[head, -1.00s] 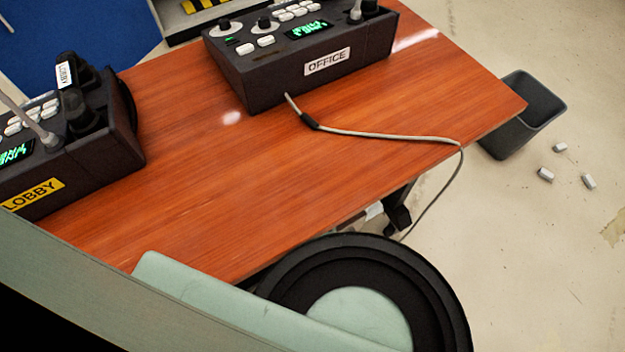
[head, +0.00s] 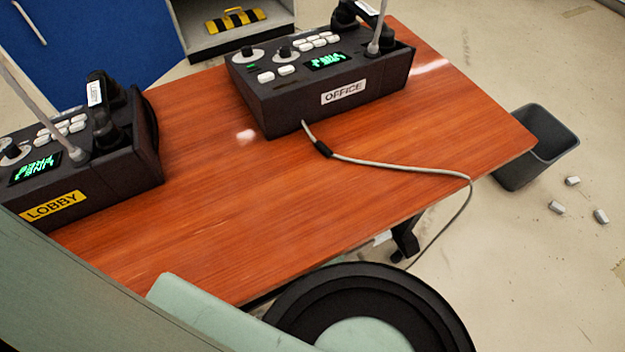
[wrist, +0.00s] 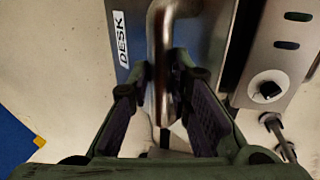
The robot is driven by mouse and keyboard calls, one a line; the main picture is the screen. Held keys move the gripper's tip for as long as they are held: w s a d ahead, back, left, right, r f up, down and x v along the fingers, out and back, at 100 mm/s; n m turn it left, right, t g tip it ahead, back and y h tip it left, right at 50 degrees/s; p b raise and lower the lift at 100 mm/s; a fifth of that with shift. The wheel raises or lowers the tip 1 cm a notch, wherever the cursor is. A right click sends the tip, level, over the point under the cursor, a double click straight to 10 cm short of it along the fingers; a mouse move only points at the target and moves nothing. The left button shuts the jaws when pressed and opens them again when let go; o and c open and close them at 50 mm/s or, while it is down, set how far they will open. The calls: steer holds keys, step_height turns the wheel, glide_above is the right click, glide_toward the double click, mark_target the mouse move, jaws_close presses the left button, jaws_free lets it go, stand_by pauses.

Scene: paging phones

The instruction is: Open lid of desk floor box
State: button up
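The floor box (wrist: 122,62), blue-grey with a white DESK label (wrist: 122,38), shows in the wrist view beneath a bent metal handle (wrist: 160,40). My gripper (wrist: 163,78) has one dark fingertip on each side of the handle, and both appear to press against it. The pads spread apart nearer the camera. Much of the box is hidden behind the handle and fingers. Neither the DESK label nor my gripper shows in the head view.
A metal panel (wrist: 262,87) with slots and a knob lies right of the handle. In the head view, a wooden desk (head: 250,210) carries the LOBBY phone (head: 80,160) and OFFICE phone (head: 320,85). A cable (head: 410,170) hangs off its edge; a bin (head: 535,150) stands right.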

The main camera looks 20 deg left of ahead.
steer(key=shift+o, duration=1.2)
steer(key=shift+f, duration=0.35)
steer(key=shift+o, duration=1)
steer(key=shift+r, duration=0.15)
steer(key=shift+s+d, duration=0.1)
